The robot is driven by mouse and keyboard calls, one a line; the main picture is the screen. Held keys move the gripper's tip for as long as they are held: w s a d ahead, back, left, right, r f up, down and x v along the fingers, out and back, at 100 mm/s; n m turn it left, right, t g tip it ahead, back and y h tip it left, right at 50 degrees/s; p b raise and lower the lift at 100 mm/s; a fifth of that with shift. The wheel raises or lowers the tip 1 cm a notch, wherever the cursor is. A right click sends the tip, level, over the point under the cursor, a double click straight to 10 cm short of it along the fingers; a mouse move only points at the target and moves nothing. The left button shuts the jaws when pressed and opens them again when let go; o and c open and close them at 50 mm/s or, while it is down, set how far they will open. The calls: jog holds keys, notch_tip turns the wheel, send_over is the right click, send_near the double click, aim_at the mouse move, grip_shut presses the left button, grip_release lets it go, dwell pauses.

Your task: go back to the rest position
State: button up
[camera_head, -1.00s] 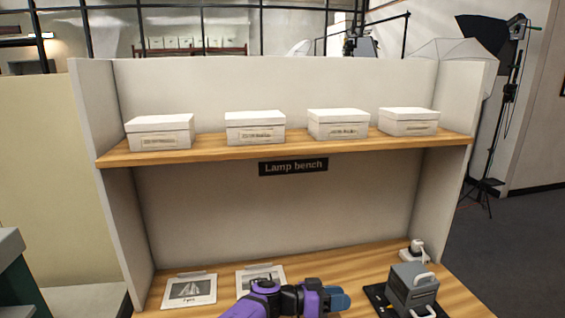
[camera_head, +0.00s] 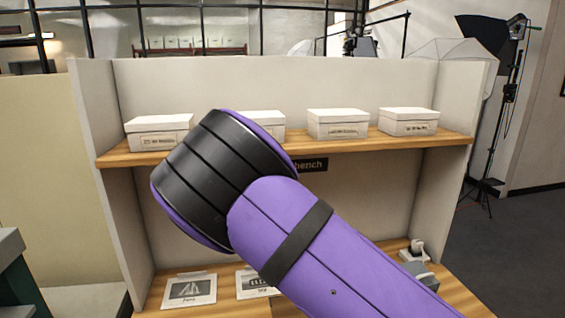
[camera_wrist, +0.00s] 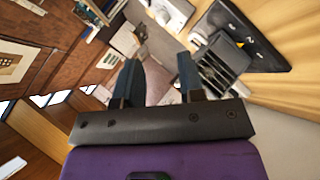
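My gripper (camera_wrist: 158,76) shows in the wrist view with its two dark fingers standing apart. Nothing is visible between them except the scene beyond. In the head view my purple and black arm is raised in front of the bench and fills the middle. My gripper cannot be seen in the head view.
White lidded boxes stand on the wooden shelf (camera_head: 116,158): one at left (camera_head: 150,138), others at right (camera_head: 338,124) and far right (camera_head: 408,122). Another is partly hidden by my arm. Below lie two picture cards (camera_head: 189,289) and a mostly hidden grey device (camera_head: 425,274).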

jog(key=s+d+r+n+t+y, duration=0.1)
jog(key=s+d+r+n+y, duration=0.15)
jog(key=r, duration=0.45)
jog(key=s+d+r+n+t+y, duration=0.1)
jog(key=s+d+r+y, duration=0.1)
jog(key=r+y, duration=0.35)
jog(key=s+d+r+n+t+y, duration=0.1)
jog(key=s+d+r+n+y, duration=0.1)
jog(key=r, duration=0.6)
jog(key=s+d+r+n+t, duration=0.4)
jog(key=s+r+t, duration=0.2)
jog(key=s+r, duration=0.6)
jog(key=shift+s+r, duration=0.3)
